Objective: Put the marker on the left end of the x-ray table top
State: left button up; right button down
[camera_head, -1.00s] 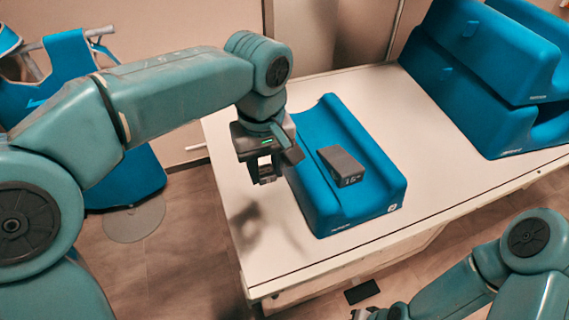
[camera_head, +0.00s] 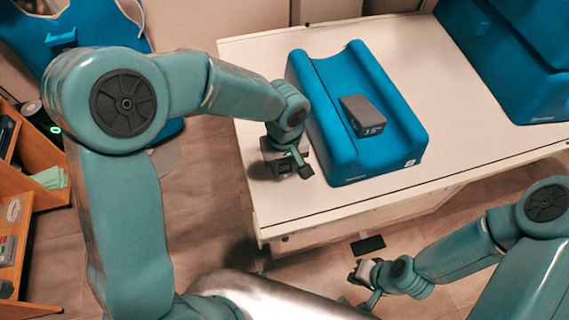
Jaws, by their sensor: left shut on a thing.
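My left gripper (camera_head: 288,168) is low over the left end of the white x-ray table top (camera_head: 262,212), just left of the blue cushion. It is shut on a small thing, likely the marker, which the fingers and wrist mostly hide. I cannot tell whether that thing touches the table top. My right gripper (camera_head: 366,284) is at the bottom, in front of the table and away from it. Its jaws are too small and dark to read.
A blue grooved cushion (camera_head: 340,125) lies on the table, with a dark numbered block (camera_head: 362,115) on it. Larger blue cushions (camera_head: 520,60) stand at the back right. An orange shelf (camera_head: 38,185) is at the left. A dark flat rectangle (camera_head: 368,245) shows below the table's front edge.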

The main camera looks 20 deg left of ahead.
aim_at(285, 169)
pick_arm(q)
jog(key=shift+s+d, duration=0.1)
jog(key=shift+s, duration=0.1)
jog(key=shift+f, duration=0.1)
jog(key=o, duration=1)
jog(key=shift+w, duration=0.2)
jog(key=shift+o, duration=0.2)
jog(key=shift+s, duration=0.15)
jog(key=shift+r, duration=0.4)
notch_tip(285, 169, up, 12)
jog(key=shift+f, duration=0.2)
